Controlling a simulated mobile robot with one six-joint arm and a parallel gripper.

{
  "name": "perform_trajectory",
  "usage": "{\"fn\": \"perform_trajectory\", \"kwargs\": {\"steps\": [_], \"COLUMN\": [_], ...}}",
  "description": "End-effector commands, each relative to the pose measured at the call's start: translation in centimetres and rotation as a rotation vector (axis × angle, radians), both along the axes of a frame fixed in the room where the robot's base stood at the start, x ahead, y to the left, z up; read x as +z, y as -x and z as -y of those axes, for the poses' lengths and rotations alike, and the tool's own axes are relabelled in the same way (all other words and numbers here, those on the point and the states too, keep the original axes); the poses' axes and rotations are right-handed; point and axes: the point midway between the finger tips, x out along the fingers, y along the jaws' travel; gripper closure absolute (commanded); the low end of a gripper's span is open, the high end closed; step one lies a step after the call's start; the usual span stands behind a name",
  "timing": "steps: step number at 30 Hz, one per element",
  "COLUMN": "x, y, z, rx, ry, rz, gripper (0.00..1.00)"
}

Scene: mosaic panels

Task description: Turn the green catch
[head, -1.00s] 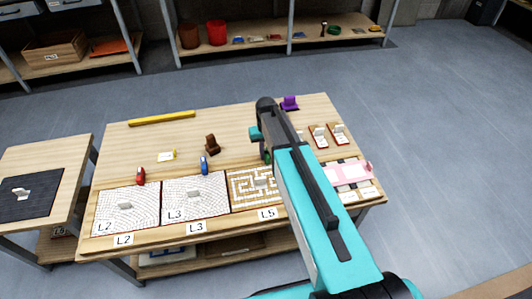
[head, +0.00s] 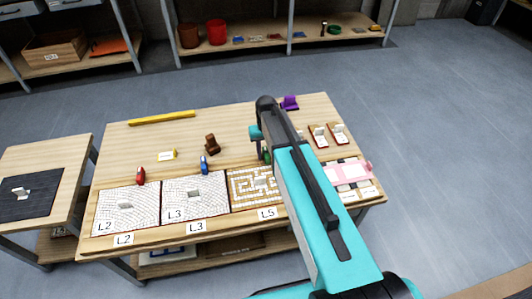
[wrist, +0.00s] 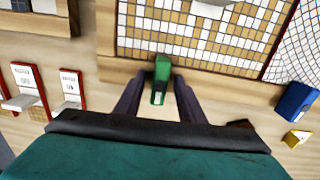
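The green catch (wrist: 161,78) is a small upright block by the edge of the tan-and-white maze panel (wrist: 190,42). In the wrist view it stands between the two dark fingers of my gripper (wrist: 160,88). The fingers are apart, one on each side, with a narrow strip of wood showing between them and the catch. I see no clear contact. In the head view only a sliver of the green catch (head: 267,157) shows beside my arm; the arm hides the rest.
A red catch (head: 141,176) and a blue catch (head: 204,165) stand behind the white panels to the left. A brown block (head: 211,144) stands farther back. Two red-edged cards with levers (wrist: 76,92) lie at the left in the wrist view. A yellow bar (head: 162,118) lies at the back.

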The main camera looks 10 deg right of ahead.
Motion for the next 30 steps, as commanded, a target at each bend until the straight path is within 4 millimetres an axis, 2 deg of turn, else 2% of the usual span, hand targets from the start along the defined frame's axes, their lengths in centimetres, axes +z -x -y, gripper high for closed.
{"fn": "perform_trajectory", "kwargs": {"steps": [8,30], "x": [2.5,11.8], "y": [0.0,0.0], "z": [0.0,0.0], "rx": [0.000,0.001], "ry": [0.000,0.000], "rz": [0.002,0.002], "gripper": [0.64,0.64]}}
